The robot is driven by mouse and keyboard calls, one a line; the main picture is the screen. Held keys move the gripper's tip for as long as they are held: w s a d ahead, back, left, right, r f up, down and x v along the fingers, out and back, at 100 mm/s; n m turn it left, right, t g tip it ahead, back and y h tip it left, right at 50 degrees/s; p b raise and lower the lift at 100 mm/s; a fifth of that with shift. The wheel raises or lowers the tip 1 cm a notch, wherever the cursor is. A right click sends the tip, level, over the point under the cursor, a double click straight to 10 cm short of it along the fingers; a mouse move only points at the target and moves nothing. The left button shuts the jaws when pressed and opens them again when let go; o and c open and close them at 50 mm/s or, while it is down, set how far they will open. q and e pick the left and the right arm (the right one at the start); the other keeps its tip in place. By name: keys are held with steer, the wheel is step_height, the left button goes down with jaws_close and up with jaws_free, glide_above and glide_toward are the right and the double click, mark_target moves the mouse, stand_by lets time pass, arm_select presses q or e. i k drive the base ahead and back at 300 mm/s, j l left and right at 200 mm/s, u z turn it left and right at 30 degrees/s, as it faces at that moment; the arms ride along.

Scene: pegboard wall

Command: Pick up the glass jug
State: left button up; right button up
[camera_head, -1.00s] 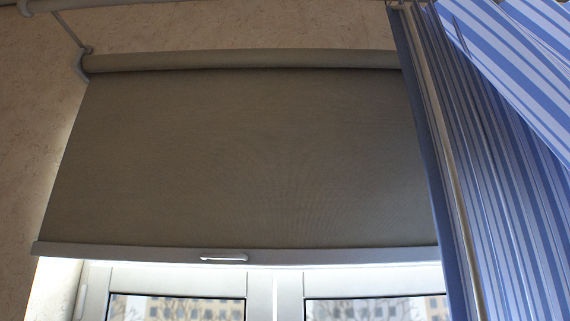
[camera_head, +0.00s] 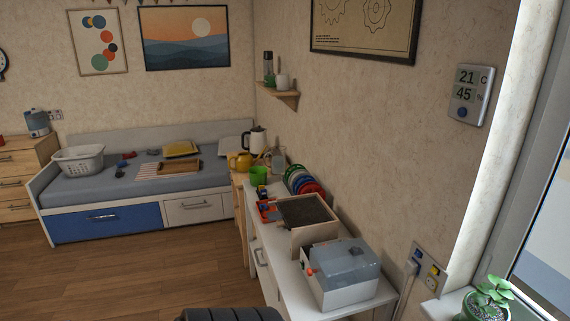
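A clear, see-through vessel that looks like the glass jug (camera_head: 278,160) stands at the far end of the row of furniture along the right wall. It is small in the picture, and its handle cannot be made out. A white kettle with dark parts (camera_head: 257,141) and a yellow teapot (camera_head: 239,162) stand to its left. A green cup (camera_head: 258,175) stands in front of it, to the left. Neither of my grippers is in view.
A white cabinet (camera_head: 262,268) along the wall carries a grey-lidded box (camera_head: 341,275), a dark-topped wooden box (camera_head: 307,212) and coloured discs (camera_head: 302,180). A bed (camera_head: 108,187) stands at the back left. A plant (camera_head: 488,295) is at lower right.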

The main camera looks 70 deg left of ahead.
mark_target(278, 165)
steer(key=u, duration=1.7)
